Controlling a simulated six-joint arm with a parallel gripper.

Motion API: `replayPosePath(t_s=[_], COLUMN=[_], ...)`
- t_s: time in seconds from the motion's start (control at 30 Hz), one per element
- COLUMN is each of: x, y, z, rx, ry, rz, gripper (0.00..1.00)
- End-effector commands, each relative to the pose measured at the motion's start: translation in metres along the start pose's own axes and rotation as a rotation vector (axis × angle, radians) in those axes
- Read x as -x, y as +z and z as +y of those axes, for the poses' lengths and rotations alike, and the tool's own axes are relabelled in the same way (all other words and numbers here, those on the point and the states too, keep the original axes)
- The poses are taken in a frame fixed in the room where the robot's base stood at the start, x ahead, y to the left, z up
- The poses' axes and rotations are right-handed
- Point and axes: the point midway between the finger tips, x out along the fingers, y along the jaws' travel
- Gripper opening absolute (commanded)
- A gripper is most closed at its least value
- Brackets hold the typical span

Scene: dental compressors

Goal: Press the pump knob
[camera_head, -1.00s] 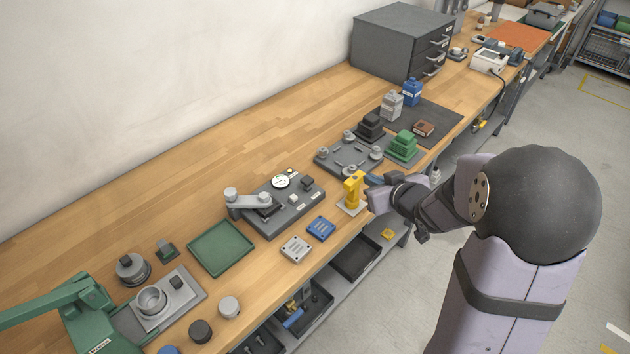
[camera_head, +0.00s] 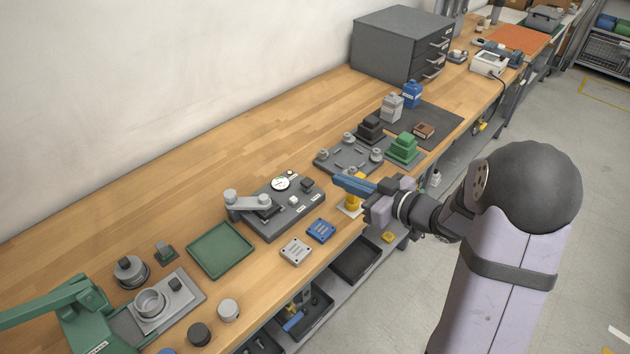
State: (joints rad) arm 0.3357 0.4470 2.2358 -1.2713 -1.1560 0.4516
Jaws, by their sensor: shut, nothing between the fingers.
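A yellow upright device (camera_head: 352,203) stands on a small pale base near the bench's front edge. I cannot tell for sure that it is the pump, and no knob on it can be made out. My gripper (camera_head: 338,180) has blue fingers, shut and empty, pointing left. In the picture the fingers cross over the top of the yellow device and hide its upper part. I cannot tell whether they touch it or hover above it.
A dial-gauge fixture (camera_head: 281,208) stands left of the yellow device, and a grey plate with posts (camera_head: 350,158) lies behind. A blue block (camera_head: 321,230) and a grey block (camera_head: 296,251) lie in front. A green tray (camera_head: 221,250) is farther left. Bare wood runs along the wall.

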Motion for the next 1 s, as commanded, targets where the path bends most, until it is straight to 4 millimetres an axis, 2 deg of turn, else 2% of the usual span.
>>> replayPosePath(t_s=[0.17, 0.37, 0.83, 1.0], x=[-0.003, -0.021, -0.104, -0.106], y=[0.0, -0.001, -0.001, 0.023], z=[0.0, -0.001, -0.002, 0.0], rx=[0.0, 0.001, 0.0, -0.003], ry=[0.0, -0.003, -0.003, 0.001], rz=[-0.001, -0.001, -0.002, -0.004], gripper=[0.0, 0.0, 0.0, 0.0])
